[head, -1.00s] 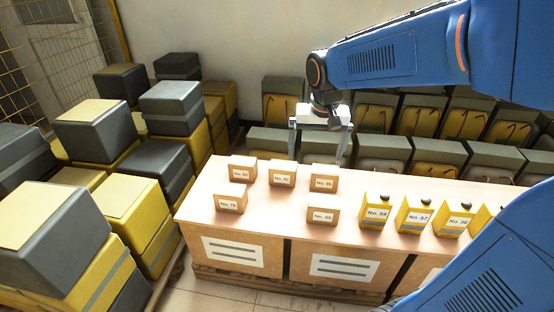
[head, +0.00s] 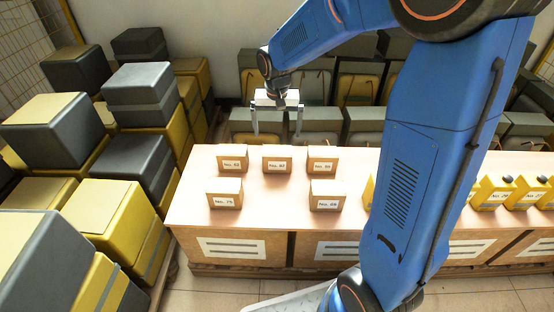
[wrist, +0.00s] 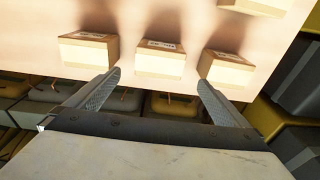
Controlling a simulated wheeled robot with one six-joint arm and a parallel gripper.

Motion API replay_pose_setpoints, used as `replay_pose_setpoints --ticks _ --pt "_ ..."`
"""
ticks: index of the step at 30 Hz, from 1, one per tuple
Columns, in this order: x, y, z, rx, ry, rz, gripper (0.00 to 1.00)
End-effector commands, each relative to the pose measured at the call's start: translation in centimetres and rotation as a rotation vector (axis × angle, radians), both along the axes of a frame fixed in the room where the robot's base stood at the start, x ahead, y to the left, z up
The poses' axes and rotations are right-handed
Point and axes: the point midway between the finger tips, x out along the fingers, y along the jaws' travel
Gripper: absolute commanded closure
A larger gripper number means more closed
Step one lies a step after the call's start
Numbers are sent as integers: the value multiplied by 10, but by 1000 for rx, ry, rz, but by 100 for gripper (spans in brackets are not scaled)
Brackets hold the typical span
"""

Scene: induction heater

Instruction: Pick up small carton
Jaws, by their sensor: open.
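Several small tan cartons with white number labels stand on a pale wooden counter (head: 270,215). Three form the back row: left (head: 232,160), middle (head: 277,160) and right (head: 322,162). Two stand in front: left (head: 224,194) and right (head: 327,195). My gripper (head: 276,131) is open and empty, fingers down, above the counter's back edge and in line with the middle back carton. In the wrist view, the middle carton (wrist: 160,60) lies between the lines of the open fingertips (wrist: 160,76), apart from them. The left (wrist: 88,50) and right (wrist: 226,68) cartons there lie near the fingertips.
Yellow containers (head: 490,193) stand on the counter's right part, some hidden by my arm. Grey and yellow crates (head: 125,165) are stacked at left. Grey-topped crates (head: 255,122) line the area behind the counter. The counter's front left is bare.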

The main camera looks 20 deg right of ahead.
Motion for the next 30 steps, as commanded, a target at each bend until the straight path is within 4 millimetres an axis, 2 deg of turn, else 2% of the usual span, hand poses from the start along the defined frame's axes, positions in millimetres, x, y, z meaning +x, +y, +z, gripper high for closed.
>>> replay_pose_setpoints --ticks 1,6,14,24,30 --pt "0 -1 -10 -1 3 0 0" --pt "4 -2 -34 0 2 0 0" --pt "5 -2 -50 0 2 0 0" --pt "11 -4 -91 -1 3 0 0" --pt "13 -4 -97 0 0 0 0"
